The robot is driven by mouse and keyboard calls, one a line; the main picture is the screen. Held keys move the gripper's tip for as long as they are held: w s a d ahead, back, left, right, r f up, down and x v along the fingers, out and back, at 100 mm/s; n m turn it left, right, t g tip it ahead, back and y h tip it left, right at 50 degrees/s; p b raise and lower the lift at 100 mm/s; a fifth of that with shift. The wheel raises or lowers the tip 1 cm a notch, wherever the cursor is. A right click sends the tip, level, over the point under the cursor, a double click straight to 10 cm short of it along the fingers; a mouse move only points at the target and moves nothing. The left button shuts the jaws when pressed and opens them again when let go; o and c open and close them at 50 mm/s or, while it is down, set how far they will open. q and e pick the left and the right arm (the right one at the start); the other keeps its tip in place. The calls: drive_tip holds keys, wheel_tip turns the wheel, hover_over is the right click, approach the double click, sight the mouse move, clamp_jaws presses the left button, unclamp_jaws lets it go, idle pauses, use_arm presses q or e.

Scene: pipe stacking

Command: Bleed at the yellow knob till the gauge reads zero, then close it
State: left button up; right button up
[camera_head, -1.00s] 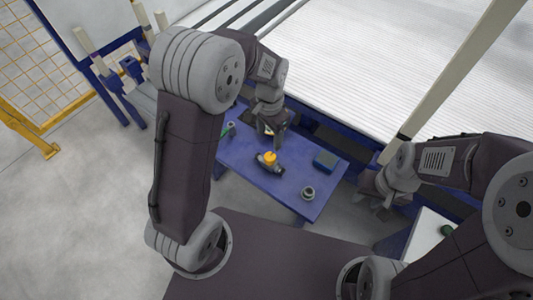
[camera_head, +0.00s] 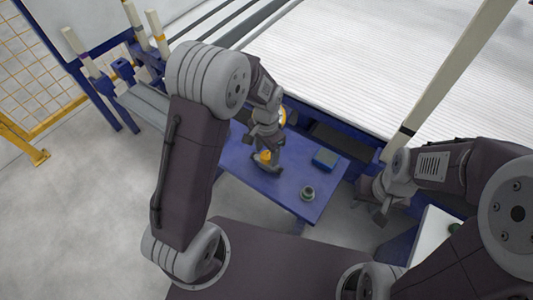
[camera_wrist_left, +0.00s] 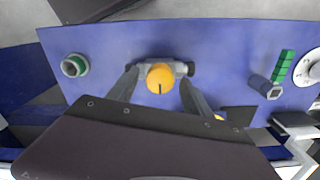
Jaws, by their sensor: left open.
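The yellow knob (camera_wrist_left: 160,79) sits on a dark grey pipe fitting (camera_wrist_left: 190,68) on the blue table. In the head view the knob (camera_head: 265,156) is partly covered by my left gripper (camera_head: 267,152). In the left wrist view my left gripper (camera_wrist_left: 160,85) is open, with one finger on each side of the knob and gaps showing beside it. A round white dial, apparently the gauge (camera_wrist_left: 313,68), is cut off at the right edge of the left wrist view; its reading is not legible. My right gripper (camera_head: 375,200) hangs right of the table, its jaw opening unclear.
The blue table (camera_head: 240,166) also carries a blue box (camera_head: 325,159) and a round ring-like fitting (camera_head: 307,193). A green piece (camera_wrist_left: 280,67) lies beside a blue cylinder (camera_wrist_left: 260,85). A large white ribbed surface (camera_head: 390,60) stands behind the table.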

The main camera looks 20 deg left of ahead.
use_arm(q)
clamp_jaws()
drive_tip(key=shift+r+n+p, duration=0.3)
drive_tip(key=shift+n+p, duration=0.5)
drive_tip(key=shift+p, duration=0.35)
drive_tip(key=n+p, duration=0.2)
drive_tip(key=shift+n+p, duration=0.3)
drive_tip(key=n+p, duration=0.3)
drive_tip(key=shift+n, duration=0.3)
drive_tip(key=n+p, duration=0.3)
drive_tip(key=n, duration=0.2)
drive_tip(key=shift+p, duration=0.35)
drive_tip(key=shift+f+n+p, duration=0.2)
drive_tip(key=shift+n+p, duration=0.9)
drive_tip(key=shift+n, duration=1.4)
drive_tip(key=shift+w, duration=0.1)
